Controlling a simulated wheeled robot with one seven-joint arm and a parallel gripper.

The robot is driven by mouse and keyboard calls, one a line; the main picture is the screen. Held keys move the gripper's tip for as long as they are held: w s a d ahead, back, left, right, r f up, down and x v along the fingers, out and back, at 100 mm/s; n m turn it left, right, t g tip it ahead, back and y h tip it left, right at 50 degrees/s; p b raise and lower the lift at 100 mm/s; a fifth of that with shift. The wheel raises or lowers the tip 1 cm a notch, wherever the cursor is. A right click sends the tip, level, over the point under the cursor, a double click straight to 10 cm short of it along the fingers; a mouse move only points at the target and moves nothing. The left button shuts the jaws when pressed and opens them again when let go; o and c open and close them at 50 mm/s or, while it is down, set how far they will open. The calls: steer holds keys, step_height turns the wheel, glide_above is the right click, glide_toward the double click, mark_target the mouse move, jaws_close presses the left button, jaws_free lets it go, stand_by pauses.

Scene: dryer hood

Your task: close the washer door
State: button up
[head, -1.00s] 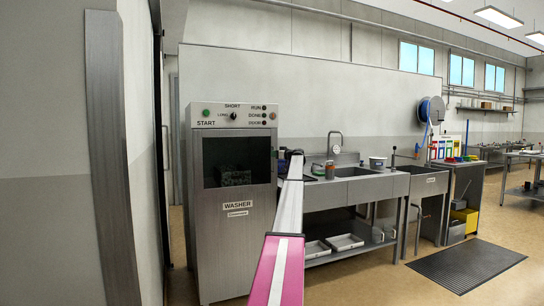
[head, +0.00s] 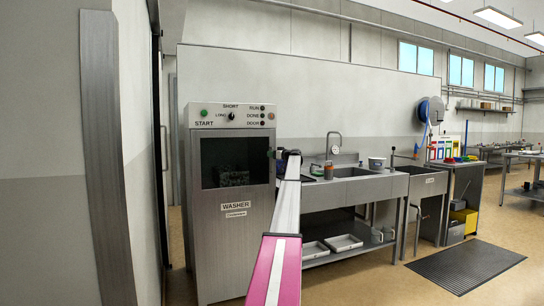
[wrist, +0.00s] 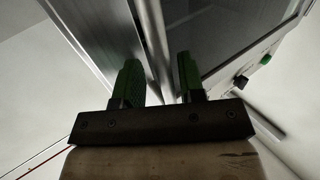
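The washer (head: 222,245) is a tall steel cabinet at the left of the head view, with its label under a dark window. Its door (head: 235,162) stands nearly flush with the front; I cannot tell whether it is fully shut. My gripper (head: 275,153) is at the door's right edge, beside the window, largely hidden by my arm. In the wrist view its green fingers (wrist: 158,85) are apart with nothing gripped. A pale metal edge of the door (wrist: 152,35) shows beyond the gap between them. I cannot tell whether a finger touches it.
The washer's control panel (head: 233,116) is above the door. A steel sink counter (head: 350,188) stands close to the right, with trays (head: 345,242) on its lower shelf. A wall and upright post (head: 108,150) are at the left. A dark floor mat (head: 465,268) lies at the right.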

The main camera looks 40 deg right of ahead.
steer(key=shift+s, duration=0.1)
steer(key=v, duration=1)
steer(key=shift+s, duration=0.35)
steer(key=shift+d, duration=0.1)
